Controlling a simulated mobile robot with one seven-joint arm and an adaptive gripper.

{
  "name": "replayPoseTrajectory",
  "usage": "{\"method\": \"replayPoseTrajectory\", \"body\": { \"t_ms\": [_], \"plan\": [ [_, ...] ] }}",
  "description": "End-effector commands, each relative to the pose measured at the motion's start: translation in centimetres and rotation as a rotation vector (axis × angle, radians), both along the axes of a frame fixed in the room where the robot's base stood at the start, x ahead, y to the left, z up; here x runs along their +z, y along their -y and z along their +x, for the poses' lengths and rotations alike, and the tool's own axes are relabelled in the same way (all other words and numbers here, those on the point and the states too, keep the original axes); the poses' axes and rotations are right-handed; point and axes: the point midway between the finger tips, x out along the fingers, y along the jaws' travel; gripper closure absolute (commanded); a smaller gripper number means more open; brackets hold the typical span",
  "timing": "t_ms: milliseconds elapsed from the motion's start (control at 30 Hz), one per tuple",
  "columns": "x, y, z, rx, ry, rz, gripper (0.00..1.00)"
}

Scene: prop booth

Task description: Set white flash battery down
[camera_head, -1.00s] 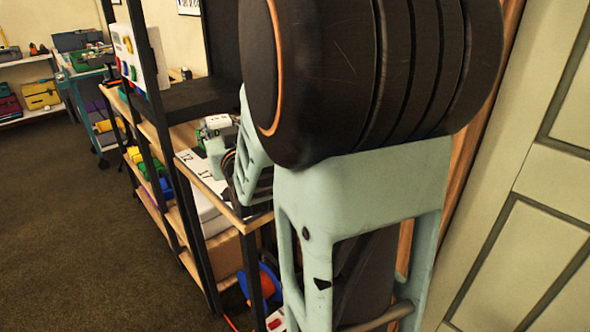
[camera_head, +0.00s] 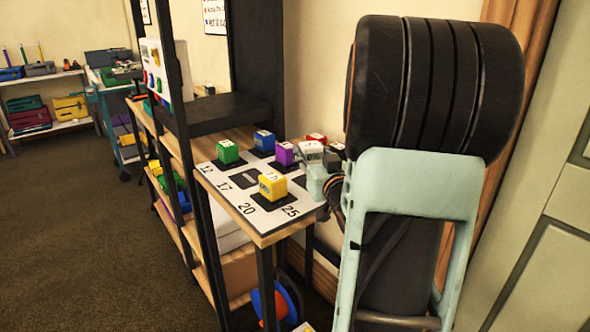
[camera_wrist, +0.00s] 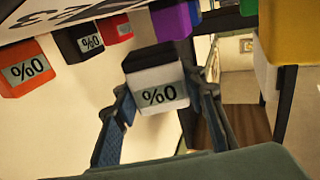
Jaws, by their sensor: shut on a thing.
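The white flash battery (camera_head: 311,151) is a small block with a pale top, at the back right of the numbered board (camera_head: 227,193). My gripper (camera_head: 318,180) is shut on it; in the wrist view the battery (camera_wrist: 158,92) sits between the two fingers (camera_wrist: 160,108), its "%0" label showing. That view is upside down, with the board (camera_wrist: 60,12) along the top. I cannot tell whether the battery's underside touches the board. My arm hides part of the gripper in the head view.
Green (camera_head: 228,152), blue (camera_head: 264,140), purple (camera_head: 285,154), yellow (camera_head: 272,185), red (camera_head: 316,138) and black (camera_head: 338,149) blocks stand around the board, close to the held battery. A dark square (camera_head: 245,180) left of the yellow block is bare. A black shelf post (camera_head: 190,150) stands at left.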

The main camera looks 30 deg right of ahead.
Motion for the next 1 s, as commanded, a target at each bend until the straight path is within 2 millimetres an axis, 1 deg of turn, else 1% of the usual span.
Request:
{"method": "replayPoseTrajectory", "body": {
  "t_ms": [167,233,300,400,467,667,800,833,967,1000],
  "plan": [
    [-0.8,0.7,-0.1,0.001,0.003,-0.002,0.97],
    [-1.5,1.3,-0.2,-0.001,0.003,-0.002,0.97],
    [-2.9,1.3,-0.3,0.000,0.001,0.001,0.97],
    [-4.2,1.2,-0.2,0.001,0.002,-0.001,0.97],
    [-4.5,1.1,-0.2,0.001,0.003,-0.001,0.97],
    [-4.3,1.1,-0.2,0.000,0.003,-0.003,0.97],
    [-4.7,1.1,-0.2,0.000,0.003,-0.003,0.97],
    [-4.8,1.1,-0.3,0.000,0.001,-0.001,0.61],
    [-4.7,1.1,-0.3,0.000,0.001,-0.001,0.46],
    [-4.7,1.1,-0.3,0.000,0.001,-0.001,0.44]
  ]
}}
